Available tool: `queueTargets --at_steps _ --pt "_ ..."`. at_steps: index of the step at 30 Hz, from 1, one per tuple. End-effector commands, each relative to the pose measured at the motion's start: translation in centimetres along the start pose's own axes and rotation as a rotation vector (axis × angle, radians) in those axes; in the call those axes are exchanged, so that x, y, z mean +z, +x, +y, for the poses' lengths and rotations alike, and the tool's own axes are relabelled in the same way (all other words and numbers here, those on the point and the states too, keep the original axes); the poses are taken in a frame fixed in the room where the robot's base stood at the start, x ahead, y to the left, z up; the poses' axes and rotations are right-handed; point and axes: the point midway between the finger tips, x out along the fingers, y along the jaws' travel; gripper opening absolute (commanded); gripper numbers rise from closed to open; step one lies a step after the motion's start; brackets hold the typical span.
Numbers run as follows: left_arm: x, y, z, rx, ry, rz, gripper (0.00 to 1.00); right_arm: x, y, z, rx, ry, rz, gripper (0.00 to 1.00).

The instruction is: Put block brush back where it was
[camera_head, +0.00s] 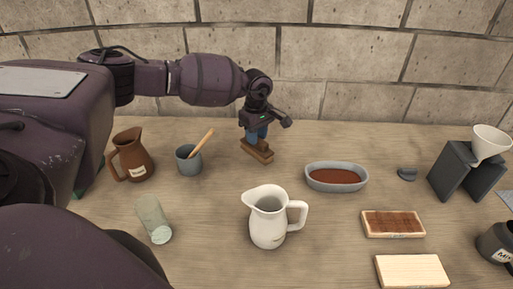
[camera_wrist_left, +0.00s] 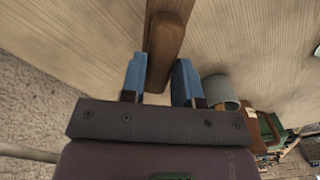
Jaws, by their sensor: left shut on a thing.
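The block brush (camera_head: 257,151) is a brown wooden block with a narrower raised grip on top. It is at the back middle of the table, below my left gripper (camera_head: 258,134). My left gripper is shut on it, with blue fingers on either side. In the left wrist view the brush (camera_wrist_left: 166,45) runs upward from between the two fingers (camera_wrist_left: 158,82). I cannot tell whether its underside touches the table. My right gripper is not in view.
Left of the brush stand a grey cup (camera_head: 188,161) with a wooden stick, a brown jug (camera_head: 132,158) and a glass (camera_head: 154,222). A white pitcher (camera_head: 266,225) stands in front. Right are a grey oval dish (camera_head: 337,187), a brown-filled tray (camera_head: 393,235) and a dark stand (camera_head: 462,172).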

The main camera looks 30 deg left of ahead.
Motion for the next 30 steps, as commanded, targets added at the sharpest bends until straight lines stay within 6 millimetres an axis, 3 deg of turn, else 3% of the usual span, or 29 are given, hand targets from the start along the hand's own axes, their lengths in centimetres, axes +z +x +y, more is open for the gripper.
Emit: queueTargets --at_steps 8,16,29,30 --pt "0.0 1.7 0.0 0.000 0.000 -0.001 0.07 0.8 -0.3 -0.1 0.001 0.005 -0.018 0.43" --pt "0.0 5.1 0.1 0.000 0.000 0.000 0.07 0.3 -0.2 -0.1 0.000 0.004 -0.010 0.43" --pt "-0.1 5.8 0.1 0.001 0.000 0.000 0.07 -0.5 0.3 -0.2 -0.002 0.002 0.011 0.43" --pt "-0.1 5.8 0.1 0.000 0.000 0.000 0.32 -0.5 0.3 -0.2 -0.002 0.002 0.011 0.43"
